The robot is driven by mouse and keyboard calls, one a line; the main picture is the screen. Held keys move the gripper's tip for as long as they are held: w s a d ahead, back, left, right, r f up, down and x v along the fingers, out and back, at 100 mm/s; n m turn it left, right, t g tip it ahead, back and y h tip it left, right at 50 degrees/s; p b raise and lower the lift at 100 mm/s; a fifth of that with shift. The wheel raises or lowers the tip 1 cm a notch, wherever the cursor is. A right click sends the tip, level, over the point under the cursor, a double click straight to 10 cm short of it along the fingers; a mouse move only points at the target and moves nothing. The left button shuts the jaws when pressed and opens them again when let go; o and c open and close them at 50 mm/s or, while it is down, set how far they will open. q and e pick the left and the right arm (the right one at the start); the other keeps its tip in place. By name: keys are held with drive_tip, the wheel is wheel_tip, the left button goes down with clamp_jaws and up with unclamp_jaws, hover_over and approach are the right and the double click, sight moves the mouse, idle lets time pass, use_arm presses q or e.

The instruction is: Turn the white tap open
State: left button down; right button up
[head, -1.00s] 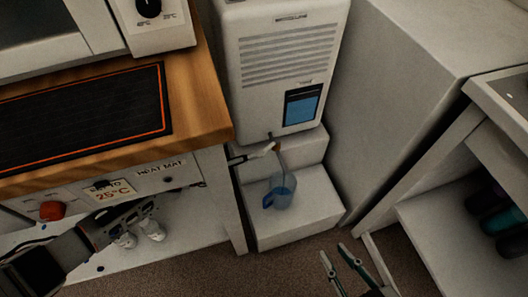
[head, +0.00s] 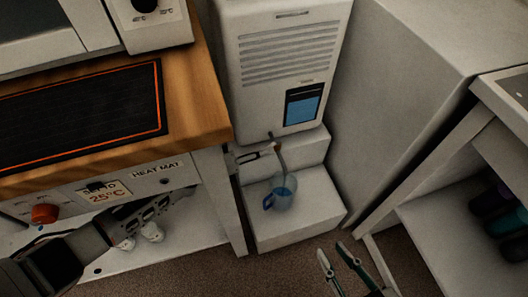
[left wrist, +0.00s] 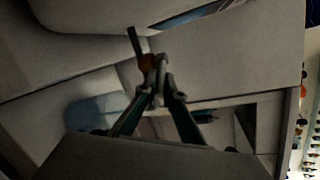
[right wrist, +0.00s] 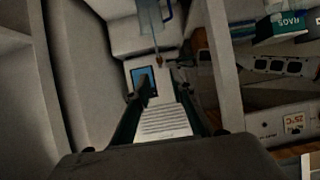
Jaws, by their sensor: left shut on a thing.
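The white dehumidifier (head: 283,55) has a small outlet tap low on its front. A brown-orange piece (head: 279,147) shows there in the head view, and in the left wrist view (left wrist: 147,62); I cannot make out the tap's white part. My left gripper (head: 268,149) is at this tap, its fingertips (left wrist: 157,88) closed together on it, hiding part of it. A blue transparent jug (head: 283,196) stands below on the white step. A thin line runs down from the outlet into the jug; I cannot tell if it is hose or water. My right gripper (head: 332,249) is open and empty, nearer than the step.
A wooden-topped bench (head: 195,90) with a black heat mat (head: 80,110) stands left, close to my left arm. A white cabinet (head: 400,90) stands right of the dehumidifier. A shelf unit (head: 440,225) with dark bottles is far right. Brown floor (head: 200,270) is open in front.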

use_arm(q)
drive_tip(key=shift+s+d+r+n+t+p, duration=0.2)
drive_tip(key=shift+d+n+t+p, duration=0.1)
drive_tip(key=shift+n, duration=0.1)
drive_tip(key=shift+f+n+t+y, duration=0.15)
drive_tip(key=shift+n+t+y, duration=0.25)
drive_tip(key=shift+t+y, duration=0.2)
drive_tip(key=c, duration=2.2)
unclamp_jaws()
drive_tip(key=shift+o, duration=0.3)
use_arm(e)
drive_tip(key=shift+s+d+f, duration=0.3)
drive_tip(key=shift+d+f, duration=0.1)
drive_tip(key=shift+d, duration=0.1)
drive_tip(key=shift+w+r, duration=0.1)
use_arm(q)
drive_tip(key=v, duration=0.8)
